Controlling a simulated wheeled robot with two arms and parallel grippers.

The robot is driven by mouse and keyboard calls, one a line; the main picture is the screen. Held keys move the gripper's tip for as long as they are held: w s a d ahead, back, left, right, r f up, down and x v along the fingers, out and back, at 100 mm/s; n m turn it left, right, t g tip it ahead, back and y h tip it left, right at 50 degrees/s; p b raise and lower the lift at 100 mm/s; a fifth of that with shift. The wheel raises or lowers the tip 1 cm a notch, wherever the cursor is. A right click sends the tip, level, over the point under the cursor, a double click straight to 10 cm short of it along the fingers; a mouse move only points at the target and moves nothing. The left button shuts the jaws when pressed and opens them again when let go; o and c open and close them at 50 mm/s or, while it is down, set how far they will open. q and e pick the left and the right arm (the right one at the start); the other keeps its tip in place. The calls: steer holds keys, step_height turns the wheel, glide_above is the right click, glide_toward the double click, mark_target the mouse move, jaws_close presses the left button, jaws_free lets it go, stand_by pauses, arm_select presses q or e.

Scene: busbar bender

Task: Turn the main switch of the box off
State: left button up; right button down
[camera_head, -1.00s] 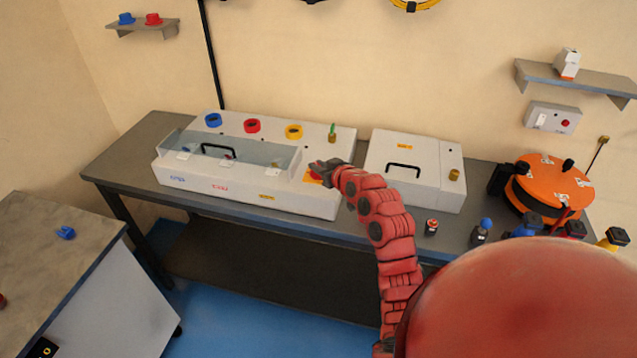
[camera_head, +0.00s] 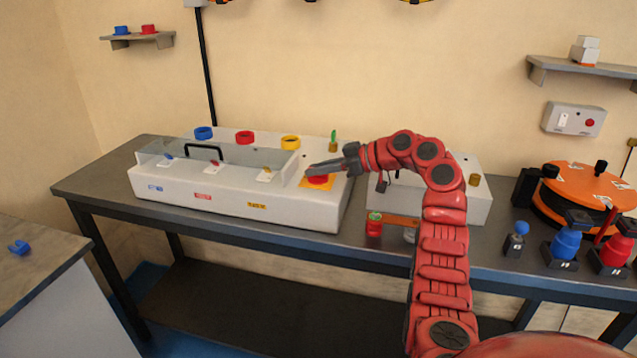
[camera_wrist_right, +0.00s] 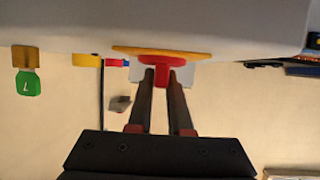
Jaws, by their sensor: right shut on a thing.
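The long white box (camera_head: 230,210) stands on the workbench, with a clear cover and a black handle on its left part. Its main switch is a red knob (camera_head: 318,180) on a yellow plate (camera_head: 305,185) at the box's right end. My right gripper (camera_head: 318,169) reaches it from the right, its fingers partly covering the knob. In the right wrist view the red knob (camera_wrist_right: 162,62) sits between the two fingertips (camera_wrist_right: 162,76), which are shut on it. The yellow plate (camera_wrist_right: 190,53) lies behind it. My left gripper is not in view.
A green-topped brass key (camera_head: 333,141) stands behind the switch. Blue, red and yellow rings (camera_head: 290,142) line the box's back. A second white box (camera_head: 470,205) is partly behind my arm. An orange round device (camera_head: 580,190) is at the right.

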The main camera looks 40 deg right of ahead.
steer(key=shift+f+n+g+y+b, duration=0.15)
steer(key=shift+n+g+y+b, duration=0.3)
steer(key=shift+b, duration=0.3)
steer(key=shift+a, duration=0.1)
steer(key=c, duration=0.8)
jaws_free()
steer(key=shift+c, duration=0.2)
steer(key=v, duration=1.7)
steer(key=shift+p, duration=0.3)
steer(key=shift+s, duration=0.15)
